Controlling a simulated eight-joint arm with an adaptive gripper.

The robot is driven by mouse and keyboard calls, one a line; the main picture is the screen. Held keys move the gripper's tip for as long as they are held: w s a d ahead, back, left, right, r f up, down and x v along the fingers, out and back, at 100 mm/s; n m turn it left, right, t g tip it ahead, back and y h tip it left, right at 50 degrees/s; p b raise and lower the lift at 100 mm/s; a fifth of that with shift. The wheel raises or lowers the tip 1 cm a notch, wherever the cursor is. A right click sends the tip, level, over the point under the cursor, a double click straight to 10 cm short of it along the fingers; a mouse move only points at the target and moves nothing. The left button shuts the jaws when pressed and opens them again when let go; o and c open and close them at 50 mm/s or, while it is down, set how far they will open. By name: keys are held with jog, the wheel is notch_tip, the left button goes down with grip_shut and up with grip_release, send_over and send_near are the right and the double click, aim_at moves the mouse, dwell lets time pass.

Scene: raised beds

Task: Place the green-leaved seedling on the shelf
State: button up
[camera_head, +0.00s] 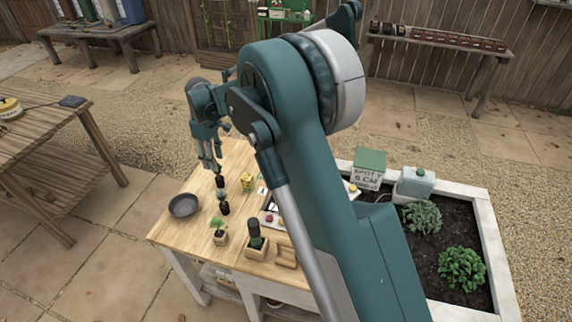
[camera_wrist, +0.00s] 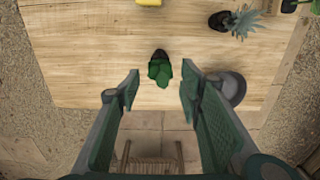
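In the wrist view a small dark pot with broad green leaves (camera_wrist: 160,72) stands on the wooden table, ahead of and between my fingertips, not touched by them. My gripper (camera_wrist: 160,90) is open and empty. In the head view my gripper (camera_head: 212,163) points down above the table's far left part, just over that dark pot (camera_head: 220,181); its leaves are mostly hidden there. A second dark pot with a spiky grey-green plant (camera_wrist: 236,20) stands nearby, also seen in the head view (camera_head: 224,207). I cannot tell which surface is the shelf; a green rack (camera_head: 288,16) stands at the back.
A grey bowl (camera_head: 183,206) sits at the table's left edge, close to my right finger in the wrist view (camera_wrist: 233,88). A yellow object (camera_head: 247,181), a leafy plant in a wooden pot (camera_head: 220,238) and a dark-topped pot (camera_head: 256,247) share the table. A raised bed (camera_head: 492,255) lies right.

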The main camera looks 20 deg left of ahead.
jog(key=w+d+r+m+t+y, duration=0.1)
jog(key=w+d+r+m, duration=0.1)
jog(key=d+r, duration=0.65)
jog(key=w+d+r+m, duration=0.2)
jog(key=d+r, duration=0.4)
jog(key=d, duration=0.6)
jog(key=s+d+r+m+t, duration=0.15)
jog(key=d+r, duration=0.25)
jog(key=d, duration=0.5)
jog(key=s+d+r+m, duration=0.2)
jog(key=d+r, duration=0.3)
jog(key=d, duration=0.5)
jog(key=s+d+r+m+t, duration=0.1)
jog(key=s+d+r+m, duration=0.1)
jog(key=s+d, duration=0.6)
jog(key=s+d+r+m+t, duration=0.1)
jog(key=s+d+m, duration=0.25)
jog(key=d, duration=0.75)
jog(key=s+d+f+m+t+h, duration=0.1)
jog(key=s+d+f+m, duration=0.4)
jog(key=s+d, duration=1)
jog(key=shift+s+f+t, duration=0.55)
jog(key=shift+s+t, duration=0.05)
jog(key=shift+t, duration=0.25)
